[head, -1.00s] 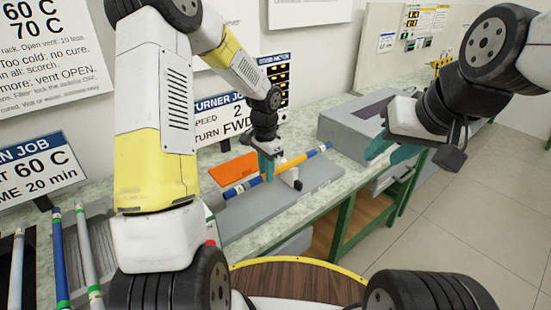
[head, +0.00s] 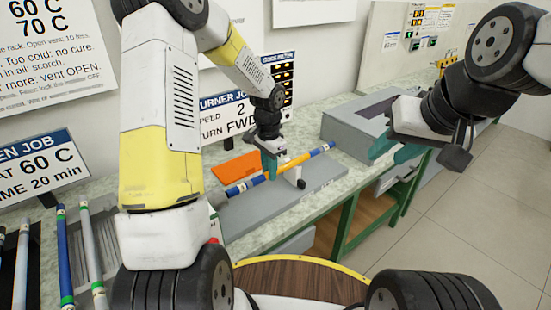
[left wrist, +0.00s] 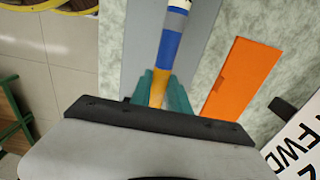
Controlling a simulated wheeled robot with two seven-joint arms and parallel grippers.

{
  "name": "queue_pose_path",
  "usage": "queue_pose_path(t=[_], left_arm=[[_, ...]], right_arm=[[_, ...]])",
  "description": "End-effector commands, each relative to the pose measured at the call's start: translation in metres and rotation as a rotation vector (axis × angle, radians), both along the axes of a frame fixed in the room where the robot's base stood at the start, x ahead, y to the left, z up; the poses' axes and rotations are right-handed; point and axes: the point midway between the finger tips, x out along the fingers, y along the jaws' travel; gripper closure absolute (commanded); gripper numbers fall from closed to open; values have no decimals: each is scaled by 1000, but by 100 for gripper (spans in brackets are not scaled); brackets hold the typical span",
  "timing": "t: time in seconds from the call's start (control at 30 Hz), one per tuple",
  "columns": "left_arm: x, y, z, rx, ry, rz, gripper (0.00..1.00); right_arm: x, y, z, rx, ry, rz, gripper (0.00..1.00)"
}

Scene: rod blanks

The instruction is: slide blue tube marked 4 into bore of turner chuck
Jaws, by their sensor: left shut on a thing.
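My left gripper (head: 270,165) is shut on a long tube (head: 243,186) with blue ends, an orange-yellow middle and pale bands. The tube lies slantwise above the grey bed of the turner (head: 290,197). The left wrist view shows the jaws (left wrist: 163,88) around its orange part, with the blue part (left wrist: 170,45) pointing away. Its number cannot be read. A small white post with a dark knob (head: 300,183) stands under the tube near the gripper. The chuck and its bore are not clearly visible; my left arm covers that end. My right gripper (head: 395,150) is open and empty.
An orange plate (head: 236,167) lies behind the turner bed, also in the left wrist view (left wrist: 236,78). A grey box (head: 345,125) stands to the right. Several tubes (head: 66,250) lie at the far left. Signs stand along the back of the bench.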

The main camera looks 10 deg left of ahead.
Motion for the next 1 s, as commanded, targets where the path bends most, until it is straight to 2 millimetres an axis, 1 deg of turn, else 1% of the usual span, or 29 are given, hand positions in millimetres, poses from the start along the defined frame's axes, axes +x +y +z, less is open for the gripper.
queue_pose_path(t=[0.53,1.0], left_arm=[[0,0,0,-1,-1,0,100],[-8,8,0,-1,-1,1,100]], right_arm=[[0,0,0,0,0,0,64],[0,0,0,0,0,0,64]])
